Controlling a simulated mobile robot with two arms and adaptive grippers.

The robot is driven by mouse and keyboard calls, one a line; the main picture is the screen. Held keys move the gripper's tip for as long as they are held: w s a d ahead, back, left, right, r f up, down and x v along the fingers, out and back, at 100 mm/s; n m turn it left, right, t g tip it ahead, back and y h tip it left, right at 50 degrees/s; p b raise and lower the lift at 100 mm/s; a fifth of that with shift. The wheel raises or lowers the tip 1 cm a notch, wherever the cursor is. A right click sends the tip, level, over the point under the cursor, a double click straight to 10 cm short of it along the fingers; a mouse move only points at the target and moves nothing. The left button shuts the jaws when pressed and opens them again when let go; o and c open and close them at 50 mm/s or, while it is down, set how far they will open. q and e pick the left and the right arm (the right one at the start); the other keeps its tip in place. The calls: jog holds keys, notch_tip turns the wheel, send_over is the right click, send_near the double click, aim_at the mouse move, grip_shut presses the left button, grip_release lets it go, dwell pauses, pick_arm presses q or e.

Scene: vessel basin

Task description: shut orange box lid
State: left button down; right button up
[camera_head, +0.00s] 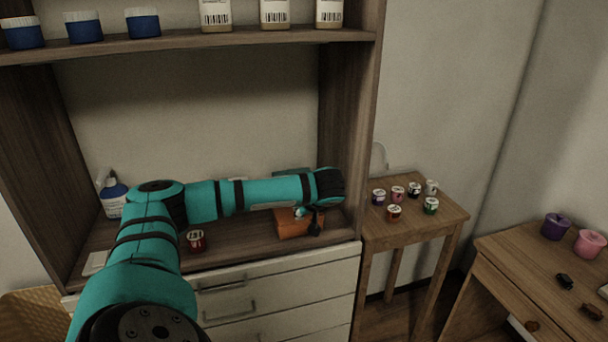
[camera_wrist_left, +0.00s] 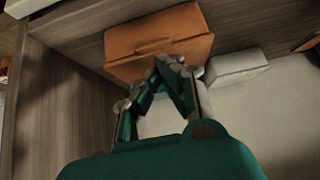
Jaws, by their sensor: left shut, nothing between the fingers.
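The orange box (camera_head: 291,229) sits on the wooden cabinet surface below the shelf, near the right side panel. In the left wrist view the orange box (camera_wrist_left: 150,33) shows two orange faces meeting at an edge. I cannot tell how far its lid is open. My left gripper (camera_head: 312,222) is at the box, in front of part of it. In the left wrist view the left gripper (camera_wrist_left: 170,61) has its fingertips together and empty, over the box's near face. Whether they touch it is unclear. My right gripper is not in view.
A small red-labelled jar (camera_head: 196,240) stands left of the box, and a blue bottle (camera_head: 114,197) farther left. The cabinet's side panel (camera_head: 345,120) rises close on the right. A shelf (camera_head: 190,42) with bottles lies above. A side table (camera_head: 445,217) holds several small jars.

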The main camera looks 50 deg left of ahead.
pick_arm(q)
jog(key=shift+r+p, duration=0.65)
jog(key=shift+r, duration=0.2)
jog(key=r+p, duration=0.3)
jog(key=shift+a+r, duration=0.25)
jog(key=s+d+f+b, duration=0.3)
jog(key=d+b, duration=0.1)
jog(key=d, duration=0.5)
jog(key=shift+d+f, duration=0.15)
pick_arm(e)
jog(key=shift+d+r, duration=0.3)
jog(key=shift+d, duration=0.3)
pick_arm(q)
jog(key=shift+s, duration=0.1)
